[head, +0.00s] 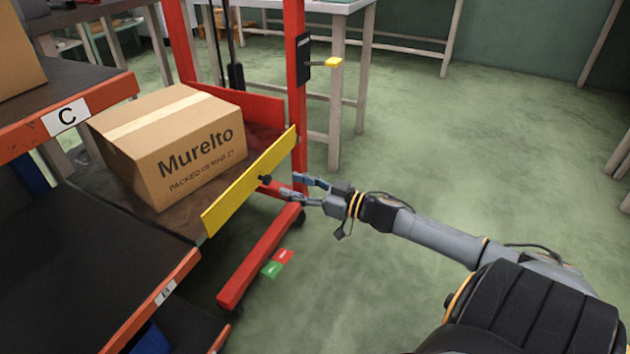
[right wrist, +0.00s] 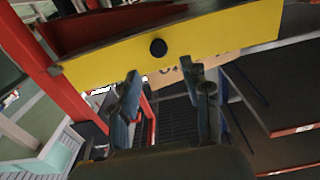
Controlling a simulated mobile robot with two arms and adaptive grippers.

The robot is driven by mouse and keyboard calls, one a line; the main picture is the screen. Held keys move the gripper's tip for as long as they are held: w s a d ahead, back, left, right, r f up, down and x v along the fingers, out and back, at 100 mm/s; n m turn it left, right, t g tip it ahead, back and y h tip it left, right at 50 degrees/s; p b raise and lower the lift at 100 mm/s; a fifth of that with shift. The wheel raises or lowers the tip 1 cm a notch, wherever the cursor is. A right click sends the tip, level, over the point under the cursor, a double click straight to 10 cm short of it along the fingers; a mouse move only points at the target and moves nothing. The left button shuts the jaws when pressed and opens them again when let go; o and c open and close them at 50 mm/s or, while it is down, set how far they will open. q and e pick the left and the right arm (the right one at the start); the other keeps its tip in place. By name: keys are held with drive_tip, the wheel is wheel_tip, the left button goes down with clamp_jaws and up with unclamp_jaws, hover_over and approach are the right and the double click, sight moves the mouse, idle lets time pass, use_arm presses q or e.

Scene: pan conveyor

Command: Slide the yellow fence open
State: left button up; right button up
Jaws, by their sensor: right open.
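The yellow fence (head: 250,185) is a flat bar along the near side of the red lift's platform, in front of a cardboard box. It has a small dark knob (head: 265,179) on its outer face. My right gripper (head: 287,188) is open and empty, with its fingers pointing at the knob from the right. In the right wrist view the fence (right wrist: 190,42) crosses the top, and the knob (right wrist: 158,47) sits beyond and above the two spread fingers (right wrist: 168,85), apart from them. My left gripper is not in view.
The cardboard box (head: 180,150) stands on the lift platform behind the fence. The red lift frame (head: 296,90) with a yellow lever (head: 333,62) rises behind my gripper. Shelves with a "C" label (head: 67,116) are at left.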

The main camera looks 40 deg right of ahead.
drive_tip(key=shift+v, duration=2.65)
